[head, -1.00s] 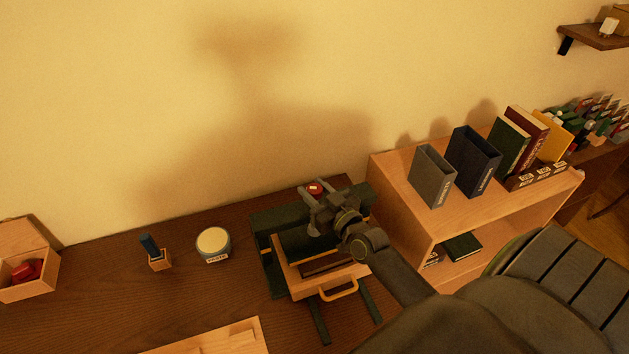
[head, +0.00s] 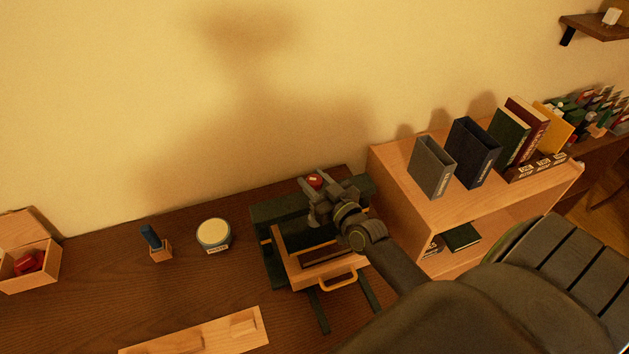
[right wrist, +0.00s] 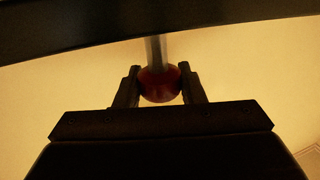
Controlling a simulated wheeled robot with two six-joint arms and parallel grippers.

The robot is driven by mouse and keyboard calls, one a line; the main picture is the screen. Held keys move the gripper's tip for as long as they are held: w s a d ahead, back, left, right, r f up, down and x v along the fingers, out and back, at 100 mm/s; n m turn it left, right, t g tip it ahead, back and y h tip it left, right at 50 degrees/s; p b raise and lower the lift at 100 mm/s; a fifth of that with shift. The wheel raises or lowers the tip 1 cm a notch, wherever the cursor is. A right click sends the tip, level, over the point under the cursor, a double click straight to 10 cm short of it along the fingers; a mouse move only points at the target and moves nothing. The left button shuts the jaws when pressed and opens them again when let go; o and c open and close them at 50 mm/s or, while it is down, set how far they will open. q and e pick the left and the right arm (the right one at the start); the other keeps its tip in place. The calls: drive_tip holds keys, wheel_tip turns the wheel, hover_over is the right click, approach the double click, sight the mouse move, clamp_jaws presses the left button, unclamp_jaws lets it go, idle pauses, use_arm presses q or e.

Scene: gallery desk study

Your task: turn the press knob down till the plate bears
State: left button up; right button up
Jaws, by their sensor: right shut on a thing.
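The press (head: 284,212) is a dark green frame on the brown desk, with a wooden tray (head: 293,272) and a yellow handle (head: 338,282) at its front. Its red knob (head: 315,181) shows at the top. My right gripper (head: 313,188) is at the knob, its arm coming in from the right. In the right wrist view the red knob (right wrist: 160,85) sits between the two fingers, on a grey metal shaft (right wrist: 154,49). The fingers are shut on it. The plate is hard to make out under my gripper. My left gripper is not in view.
A round tin (head: 213,235), a blue-handled stamp in a wooden block (head: 162,254) and an open wooden box (head: 32,265) stand left of the press. A wooden board (head: 215,333) lies in front. A wooden shelf (head: 410,205) with binders and books stands close on the right.

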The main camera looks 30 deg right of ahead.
idle(0.4)
drive_tip(key=o, duration=1)
drive_tip(key=shift+c, duration=0.2)
drive_tip(key=shift+s, duration=0.1)
drive_tip(key=s+b, duration=0.3)
drive_tip(key=s, duration=1.4)
drive_tip(key=shift+s+d+b, duration=0.15)
drive_tip(key=shift+d+b, duration=0.1)
drive_tip(key=shift+b, duration=0.15)
